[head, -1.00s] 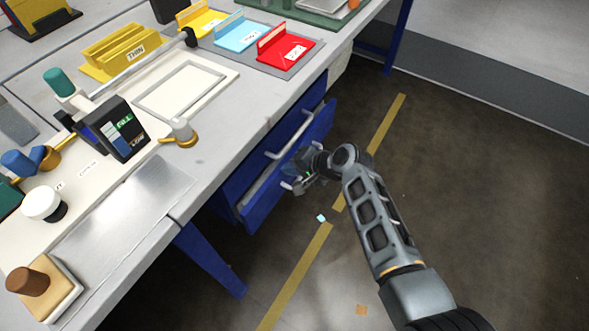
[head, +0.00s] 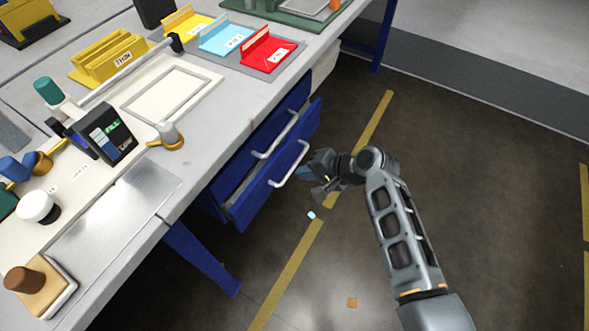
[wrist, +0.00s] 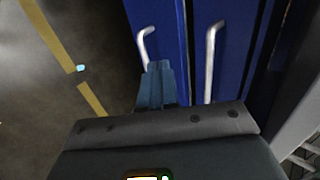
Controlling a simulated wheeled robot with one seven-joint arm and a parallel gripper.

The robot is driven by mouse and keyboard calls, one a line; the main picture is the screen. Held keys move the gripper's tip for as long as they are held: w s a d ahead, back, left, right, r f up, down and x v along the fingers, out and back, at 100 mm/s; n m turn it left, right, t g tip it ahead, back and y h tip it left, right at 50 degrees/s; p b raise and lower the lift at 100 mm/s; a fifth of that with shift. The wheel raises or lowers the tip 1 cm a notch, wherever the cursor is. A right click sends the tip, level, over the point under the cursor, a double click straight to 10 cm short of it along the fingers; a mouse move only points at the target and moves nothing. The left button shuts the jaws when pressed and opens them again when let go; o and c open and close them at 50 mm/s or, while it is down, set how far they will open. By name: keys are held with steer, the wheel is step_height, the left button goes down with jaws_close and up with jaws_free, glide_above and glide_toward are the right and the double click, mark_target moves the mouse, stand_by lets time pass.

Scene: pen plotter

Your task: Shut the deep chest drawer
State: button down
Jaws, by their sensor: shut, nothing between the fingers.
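The blue chest under the bench has two drawer fronts with pale bar handles. The lower, deep drawer (head: 262,190) stands out from the chest, with a gap showing behind its front. Its handle (head: 290,166) is on the outer face, and it also shows in the wrist view (wrist: 145,48). The upper drawer's handle (head: 276,136) sits further back; in the wrist view it is the right-hand bar (wrist: 212,62). My gripper (head: 308,172) is shut and empty, just outside the deep drawer's front near its handle. In the wrist view its blue fingers (wrist: 156,72) overlap the handle's lower end; contact is unclear.
The bench top (head: 215,125) overhangs the chest and carries a red holder (head: 268,50), a black display box (head: 108,132) and other items. A blue bench leg (head: 200,258) stands nearer. Floor right of the chest is clear apart from small scraps and yellow tape (head: 290,270).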

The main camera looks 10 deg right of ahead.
steer(key=v, duration=0.3)
steer(key=m+t+y+b, duration=0.5)
steer(key=m+y+b, duration=0.2)
steer(key=m+b, duration=1.15)
glide_toward(255, 187)
steer(key=shift+n, duration=0.25)
steer(key=b+x, duration=0.3)
steer(key=x, duration=0.2)
steer(key=shift+w+a+f, duration=0.15)
steer(key=shift+w+f, duration=0.05)
steer(key=shift+w+a+r+b, duration=0.1)
steer(key=shift+w+a+b, duration=0.25)
steer(key=shift+a, duration=0.2)
steer(key=x, duration=0.2)
steer(key=shift+w+a, duration=0.25)
